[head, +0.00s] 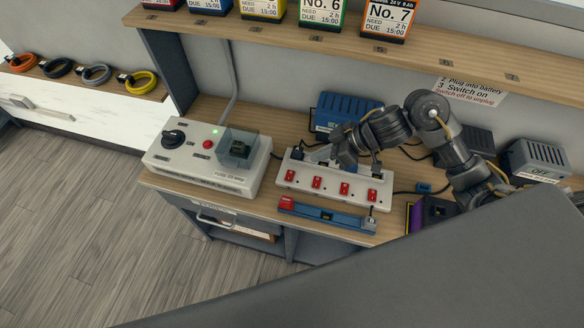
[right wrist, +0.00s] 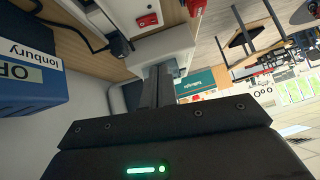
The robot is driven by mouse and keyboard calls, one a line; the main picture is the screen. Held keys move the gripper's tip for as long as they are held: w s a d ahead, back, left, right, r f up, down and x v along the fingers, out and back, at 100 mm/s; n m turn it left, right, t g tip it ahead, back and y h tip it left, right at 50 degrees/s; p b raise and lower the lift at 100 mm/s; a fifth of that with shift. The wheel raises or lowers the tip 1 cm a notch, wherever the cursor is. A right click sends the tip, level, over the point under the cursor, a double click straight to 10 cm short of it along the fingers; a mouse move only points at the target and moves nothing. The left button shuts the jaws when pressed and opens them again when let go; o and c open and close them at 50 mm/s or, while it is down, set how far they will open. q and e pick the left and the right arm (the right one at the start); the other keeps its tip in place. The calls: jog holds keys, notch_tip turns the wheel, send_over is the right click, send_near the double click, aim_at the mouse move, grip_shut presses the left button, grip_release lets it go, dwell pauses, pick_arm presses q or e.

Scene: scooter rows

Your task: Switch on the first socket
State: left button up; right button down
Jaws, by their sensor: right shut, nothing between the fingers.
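The white socket strip (head: 330,194) lies on the workbench, with several red switches in a row along its front. The leftmost red switch (head: 289,175) is at the strip's left end; whether it is on or off is too small to tell. My right gripper (head: 308,156) is shut and empty, just above and behind the strip's left end. In the right wrist view its fingers (right wrist: 157,84) reach toward a white housing, and a red switch (right wrist: 146,21) shows near the top. I cannot tell whether the fingers touch anything. My left gripper is not in view.
A fuse box (head: 205,160) with a black knob and clear cover stands left of the strip. A blue charger (head: 345,108) is behind, grey chargers (head: 537,157) are to the right. A blue-and-red bar (head: 325,215) lies in front. A shelf (head: 350,38) with numbered batteries hangs above.

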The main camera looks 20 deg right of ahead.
send_near(285, 178)
notch_tip(285, 178, up, 2)
jog(key=a, duration=0.2)
jog(key=shift+w+a+f, duration=0.9)
jog(key=shift+w+f, duration=0.1)
jog(key=shift+f, duration=0.05)
notch_tip(285, 178, down, 2)
jog(key=shift+s+f, duration=0.1)
jog(key=shift+f, duration=0.1)
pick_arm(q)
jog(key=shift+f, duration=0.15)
pick_arm(e)
jog(key=shift+f, duration=0.75)
jog(key=shift+s+f, duration=0.1)
